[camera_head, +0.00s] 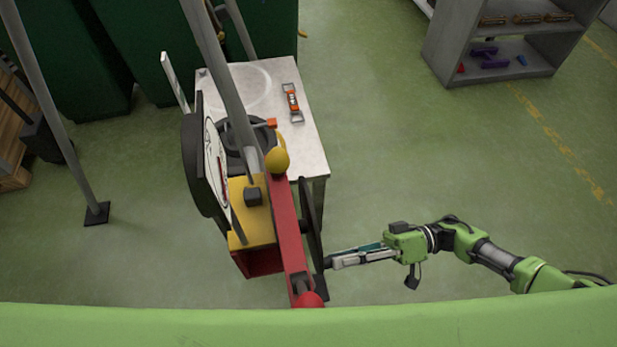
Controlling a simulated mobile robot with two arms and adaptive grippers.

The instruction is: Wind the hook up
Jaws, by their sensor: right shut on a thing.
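A small crane-like rig with a yellow-and-red body (252,208) and a long red beam (289,230) stands at the middle left. A yellow hook-like piece (278,160) with a curved top shows at the beam's far end, over the white table. A dark bar (312,225) runs along the beam's right side. My right gripper (331,263) reaches in from the right and is shut at the dark bar's near part, apparently on a crank handle. The handle itself is mostly hidden between the fingers. My left gripper is not in view.
A white table (310,150) behind the rig bears a small orange-and-grey tool (292,102). A large round dial (207,160) stands left of the rig. Grey poles cross the left side. A grey shelf (490,68) stands at the back right. The floor between is clear.

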